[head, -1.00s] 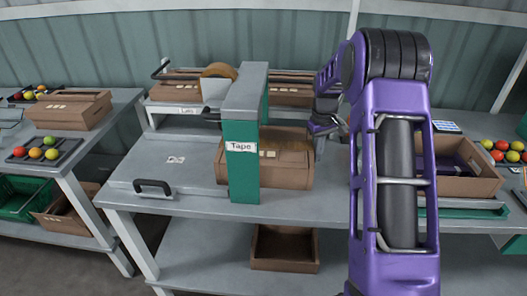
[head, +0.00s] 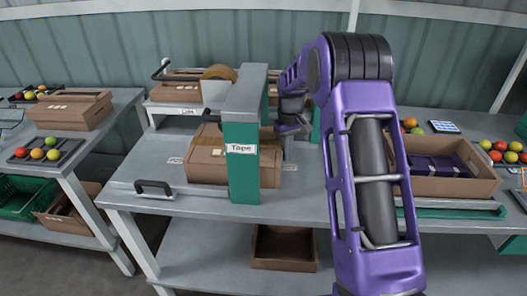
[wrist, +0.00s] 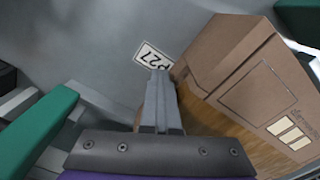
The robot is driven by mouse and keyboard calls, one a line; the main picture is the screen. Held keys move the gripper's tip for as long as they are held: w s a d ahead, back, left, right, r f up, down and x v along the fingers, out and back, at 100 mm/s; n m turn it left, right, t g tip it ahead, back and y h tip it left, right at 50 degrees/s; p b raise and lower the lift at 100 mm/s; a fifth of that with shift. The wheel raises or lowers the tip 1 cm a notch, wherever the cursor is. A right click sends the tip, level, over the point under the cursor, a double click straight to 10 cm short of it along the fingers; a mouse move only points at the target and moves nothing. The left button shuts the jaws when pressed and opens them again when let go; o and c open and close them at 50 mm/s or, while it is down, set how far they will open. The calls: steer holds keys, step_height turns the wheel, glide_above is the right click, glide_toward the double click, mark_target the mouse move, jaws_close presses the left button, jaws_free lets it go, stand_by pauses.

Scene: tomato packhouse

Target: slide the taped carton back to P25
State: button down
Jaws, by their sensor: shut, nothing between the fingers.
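The taped carton (head: 205,165), brown with a darker tape band, lies on the grey bench, mostly left of the green Tape post (head: 241,165), which hides part of it. In the wrist view the carton (wrist: 245,75) fills the right side, with pale stickers on it. My gripper (head: 289,152) is low over the bench, right of the post. In the wrist view its fingers (wrist: 160,85) are shut and empty, close beside a carton corner; I cannot tell whether they touch. A P27 label (wrist: 153,56) lies just beyond the fingertips. No P25 label is readable.
A black handle (head: 154,186) stands on the bench's left part. An open carton (head: 450,172) stands to the right, and a brown box (head: 284,247) on the shelf below.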

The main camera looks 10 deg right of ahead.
steer(key=shift+w+a, duration=0.15)
steer(key=shift+a, duration=0.55)
steer(key=shift+w+a, duration=0.15)
steer(key=shift+a, duration=0.55)
